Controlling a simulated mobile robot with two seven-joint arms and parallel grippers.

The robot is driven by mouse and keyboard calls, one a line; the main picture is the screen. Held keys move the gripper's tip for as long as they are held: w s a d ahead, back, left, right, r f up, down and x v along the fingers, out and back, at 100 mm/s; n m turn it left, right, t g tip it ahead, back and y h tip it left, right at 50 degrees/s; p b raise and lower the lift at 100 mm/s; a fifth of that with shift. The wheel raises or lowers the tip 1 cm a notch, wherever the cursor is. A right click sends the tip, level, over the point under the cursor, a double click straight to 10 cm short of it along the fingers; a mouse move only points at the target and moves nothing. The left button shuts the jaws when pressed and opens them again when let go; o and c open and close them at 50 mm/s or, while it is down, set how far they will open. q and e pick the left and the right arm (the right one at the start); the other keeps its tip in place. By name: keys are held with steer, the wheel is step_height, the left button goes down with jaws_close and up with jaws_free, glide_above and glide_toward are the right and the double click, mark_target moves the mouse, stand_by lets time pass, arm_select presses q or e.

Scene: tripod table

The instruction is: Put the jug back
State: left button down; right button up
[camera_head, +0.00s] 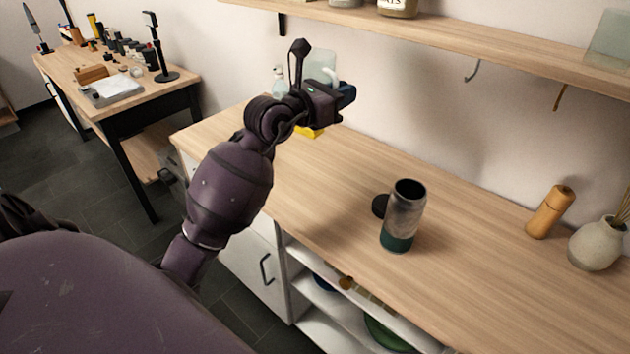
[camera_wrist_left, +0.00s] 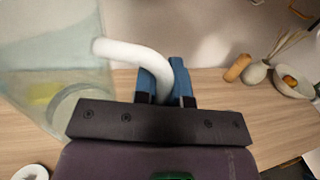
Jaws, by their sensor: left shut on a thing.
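The jug (camera_head: 321,64) is translucent and pale with a white handle. It is at the back left of the wooden counter, partly hidden behind my left gripper (camera_head: 345,96). In the left wrist view the jug's clear body (camera_wrist_left: 65,50) fills the left side. There the blue fingers of my left gripper (camera_wrist_left: 168,85) are shut on its white curved handle. I cannot tell whether the jug's base touches the counter. My right gripper is not in view.
A shelf with hooks (camera_head: 450,40) runs above. A soap bottle (camera_head: 279,82) is beside the jug.

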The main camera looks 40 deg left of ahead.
arm_select(q)
step_height(320, 180, down, 20)
steer(key=b, duration=0.5)
steer(key=shift+w+a+r, duration=0.1)
steer(key=shift+r, duration=0.1)
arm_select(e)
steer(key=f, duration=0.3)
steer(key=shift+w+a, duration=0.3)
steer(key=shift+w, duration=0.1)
arm_select(q)
steer(key=shift+f, duration=0.2)
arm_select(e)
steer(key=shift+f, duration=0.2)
arm_select(q)
steer(key=c, duration=1.2)
jaws_free()
